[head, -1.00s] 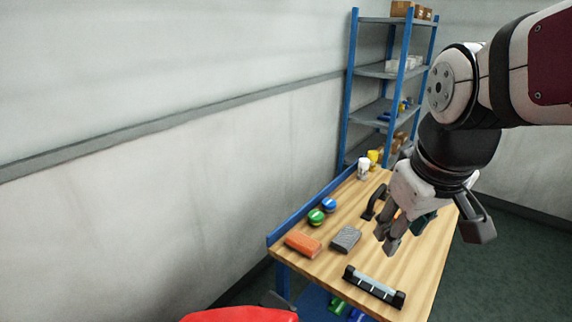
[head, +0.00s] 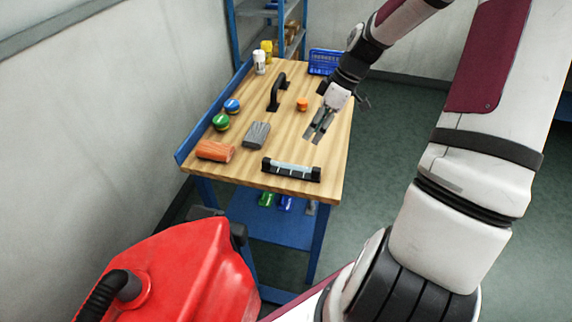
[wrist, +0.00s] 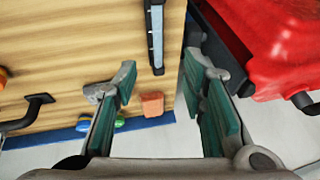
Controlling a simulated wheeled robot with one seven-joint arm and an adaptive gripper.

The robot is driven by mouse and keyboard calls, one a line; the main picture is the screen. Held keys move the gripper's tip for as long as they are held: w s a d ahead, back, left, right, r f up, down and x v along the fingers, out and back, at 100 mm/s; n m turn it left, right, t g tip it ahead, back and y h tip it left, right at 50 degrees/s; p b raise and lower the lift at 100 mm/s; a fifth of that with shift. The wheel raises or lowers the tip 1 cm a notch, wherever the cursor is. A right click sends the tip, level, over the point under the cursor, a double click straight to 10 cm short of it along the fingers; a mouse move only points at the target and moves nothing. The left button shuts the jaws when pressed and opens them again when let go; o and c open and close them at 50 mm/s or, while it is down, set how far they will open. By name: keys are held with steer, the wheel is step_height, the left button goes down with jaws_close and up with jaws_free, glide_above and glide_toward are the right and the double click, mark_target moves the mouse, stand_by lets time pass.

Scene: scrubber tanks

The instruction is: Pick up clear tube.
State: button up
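The clear tube (head: 291,169) lies near the front edge of the wooden workbench top (head: 250,180), with black pieces at both ends. It also shows in the wrist view (wrist: 156,32) at the top, just beyond my fingertips and left of the right finger. My gripper (head: 312,138) is above the right part of the bench, behind and right of the tube, pointing down. In the wrist view my gripper (wrist: 160,75) has its green-padded fingers wide apart, with nothing held between them.
An orange block (head: 215,151), a grey block (head: 257,134), green (head: 221,122) and blue (head: 232,106) round items and a black handle (head: 277,93) are on the bench. A small orange item (head: 302,104) lies behind my gripper. A red machine (head: 175,270) stands in front.

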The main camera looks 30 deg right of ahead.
glide_toward(291, 169)
steer(key=f, duration=0.3)
steer(key=shift+w, duration=0.4)
steer(key=shift+a+x, duration=0.15)
steer(key=shift+x, duration=1.25)
steer(key=shift+a+x, duration=0.15)
steer(key=shift+x, duration=1.2)
steer(key=shift+w+r, duration=0.1)
steer(key=shift+r, duration=0.05)
jaws_close()
